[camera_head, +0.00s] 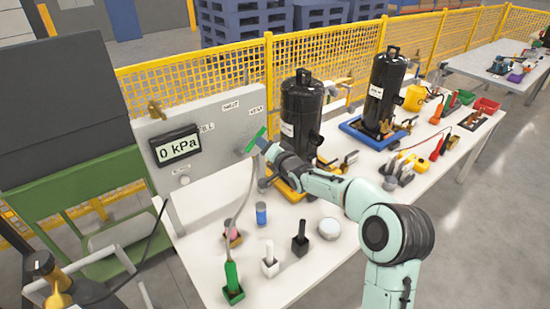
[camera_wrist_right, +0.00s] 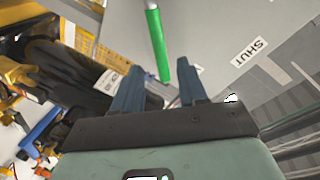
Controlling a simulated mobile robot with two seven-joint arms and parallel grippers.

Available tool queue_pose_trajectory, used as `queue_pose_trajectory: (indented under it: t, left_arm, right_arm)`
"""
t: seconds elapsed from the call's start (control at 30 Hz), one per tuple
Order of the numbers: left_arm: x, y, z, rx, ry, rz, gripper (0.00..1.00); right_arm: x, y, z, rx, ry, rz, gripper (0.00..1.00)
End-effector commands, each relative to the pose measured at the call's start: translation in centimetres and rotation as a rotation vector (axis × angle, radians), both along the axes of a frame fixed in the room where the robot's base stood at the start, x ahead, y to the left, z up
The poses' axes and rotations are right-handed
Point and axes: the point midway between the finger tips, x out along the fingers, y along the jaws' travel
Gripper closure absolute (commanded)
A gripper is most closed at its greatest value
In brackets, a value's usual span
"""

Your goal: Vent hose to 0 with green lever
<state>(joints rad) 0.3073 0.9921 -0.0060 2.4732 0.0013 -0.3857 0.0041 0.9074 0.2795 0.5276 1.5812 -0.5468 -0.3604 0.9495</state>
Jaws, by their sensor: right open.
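The green lever (camera_head: 255,140) is on the grey panel (camera_head: 215,110), slanting up to the right, toward the VENT label (camera_head: 256,109). The gauge display (camera_head: 176,145) on the panel reads 0 kPa. My right gripper (camera_head: 266,146) is open beside the lever. In the right wrist view the lever (camera_wrist_right: 157,45) ends between the spread fingertips (camera_wrist_right: 161,75); I cannot tell whether they touch. A grey hose (camera_head: 248,185) hangs from the panel toward a green-handled tool (camera_head: 232,280). My left gripper is not in view.
Black compressors (camera_head: 301,110) (camera_head: 385,88) stand on the white table (camera_head: 300,270) right of the panel. A blue can (camera_head: 261,213), a white round piece (camera_head: 329,228) and small holders stand in front. A yellow mesh fence (camera_head: 200,80) runs behind.

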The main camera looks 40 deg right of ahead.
Motion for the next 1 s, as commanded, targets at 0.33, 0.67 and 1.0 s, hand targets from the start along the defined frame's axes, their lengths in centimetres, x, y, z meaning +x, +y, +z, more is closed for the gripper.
queue_pose_trajectory:
  t: [0.33,0.67,1.0]
  left_arm:
    - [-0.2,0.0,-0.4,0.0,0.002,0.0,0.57]
    - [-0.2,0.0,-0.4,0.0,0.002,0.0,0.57]
    - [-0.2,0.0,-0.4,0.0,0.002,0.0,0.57]
  right_arm:
    - [-5.4,1.3,1.0,-0.002,0.0,0.0,0.58]
    - [-6.1,1.6,1.0,0.0,-0.001,0.001,0.58]
    - [-6.1,1.5,1.0,0.001,-0.001,0.0,0.58]
